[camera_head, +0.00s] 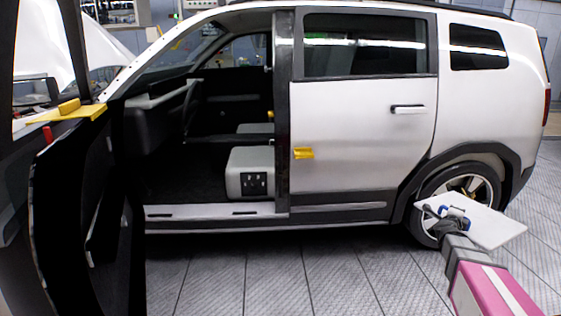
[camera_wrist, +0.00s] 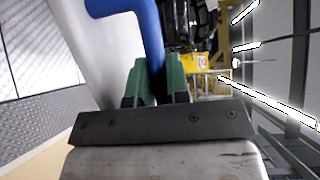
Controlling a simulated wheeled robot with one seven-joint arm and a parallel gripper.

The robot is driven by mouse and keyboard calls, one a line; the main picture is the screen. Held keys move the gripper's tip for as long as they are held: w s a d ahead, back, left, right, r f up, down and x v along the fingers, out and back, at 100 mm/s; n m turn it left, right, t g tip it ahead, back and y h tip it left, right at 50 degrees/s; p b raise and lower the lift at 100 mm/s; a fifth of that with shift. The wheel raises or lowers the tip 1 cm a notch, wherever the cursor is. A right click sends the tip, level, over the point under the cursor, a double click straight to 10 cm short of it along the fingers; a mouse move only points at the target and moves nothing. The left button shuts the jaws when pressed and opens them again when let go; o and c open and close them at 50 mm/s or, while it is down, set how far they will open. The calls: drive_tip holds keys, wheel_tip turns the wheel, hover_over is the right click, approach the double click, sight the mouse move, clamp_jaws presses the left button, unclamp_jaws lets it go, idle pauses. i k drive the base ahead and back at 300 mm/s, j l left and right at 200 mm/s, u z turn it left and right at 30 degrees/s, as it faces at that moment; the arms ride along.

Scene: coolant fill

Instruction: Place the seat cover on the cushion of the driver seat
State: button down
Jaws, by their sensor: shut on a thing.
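The seat cover (camera_head: 492,228) is a thin, flat, whitish panel with a blue grip part, held clear of the car at the lower right of the head view. My gripper (camera_head: 449,219) is shut on it. In the wrist view, my gripper's green fingertips (camera_wrist: 157,88) close around the blue part (camera_wrist: 146,32), and a pale surface of the cover (camera_wrist: 68,45) shows at left. The driver seat's cushion (camera_head: 248,158) is a light grey block with a dark panel on its side, inside the open front doorway. Its top looks bare. The gripper is far right of it.
The open front door (camera_head: 85,215) stands at the left. The dark door pillar (camera_head: 283,110) and closed rear door (camera_head: 365,130) lie between my gripper and the cushion. The sill (camera_head: 210,211) runs below the opening. Tiled floor in front is clear.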

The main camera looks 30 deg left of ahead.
sight(257, 159)
drive_tip(key=j+u, duration=0.4)
drive_tip(key=i+j+u, duration=0.1)
drive_tip(key=u, duration=0.3)
drive_tip(key=i+j+u, duration=0.1)
drive_tip(key=j+u, duration=0.25)
drive_tip(key=i+j+u, duration=0.1)
drive_tip(key=u, duration=0.3)
drive_tip(key=i+j+u, duration=0.2)
drive_tip(key=i, duration=0.15)
drive_tip(key=i+j+u, duration=0.15)
drive_tip(key=i, duration=0.2)
drive_tip(key=i+l+z, duration=0.1)
drive_tip(key=i+l, duration=0.15)
drive_tip(key=i, duration=0.15)
drive_tip(key=i+l+z, duration=0.1)
drive_tip(key=i+l, duration=0.15)
drive_tip(key=i, duration=0.2)
drive_tip(key=i+l+z, duration=0.1)
drive_tip(key=i, duration=0.35)
drive_tip(key=l, duration=0.1)
